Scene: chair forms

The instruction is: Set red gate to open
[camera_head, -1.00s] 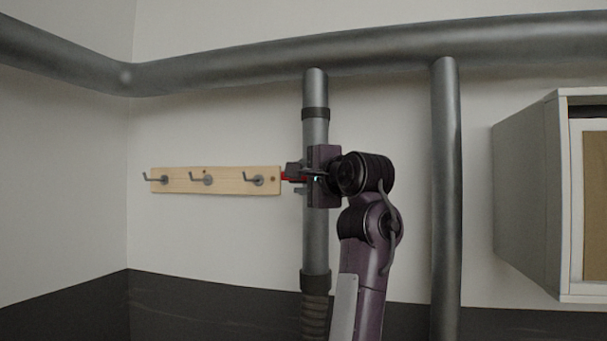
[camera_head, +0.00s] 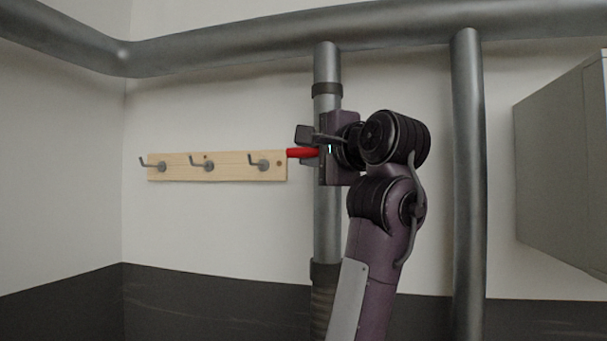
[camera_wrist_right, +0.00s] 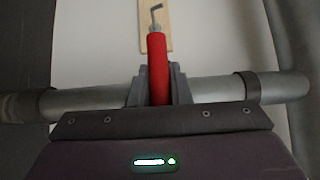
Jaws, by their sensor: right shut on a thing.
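The red gate handle (camera_head: 302,153) shows as a short red bar at the vertical grey pipe (camera_head: 327,215), pointing left toward the wooden hook board. In the right wrist view the red handle (camera_wrist_right: 158,62) runs lengthwise between the two fingers, across the grey pipe (camera_wrist_right: 220,89). My right gripper (camera_head: 316,146) is shut on the handle, in front of the pipe. It also shows in the wrist view (camera_wrist_right: 158,88). The valve body behind the gripper is hidden. My left gripper is not in view.
A wooden board (camera_head: 230,167) with grey hooks is on the wall just left of the handle. A second vertical pipe (camera_head: 467,200) stands to the right, and a grey cabinet (camera_head: 565,160) is farther right. A thick horizontal pipe (camera_head: 250,50) runs above.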

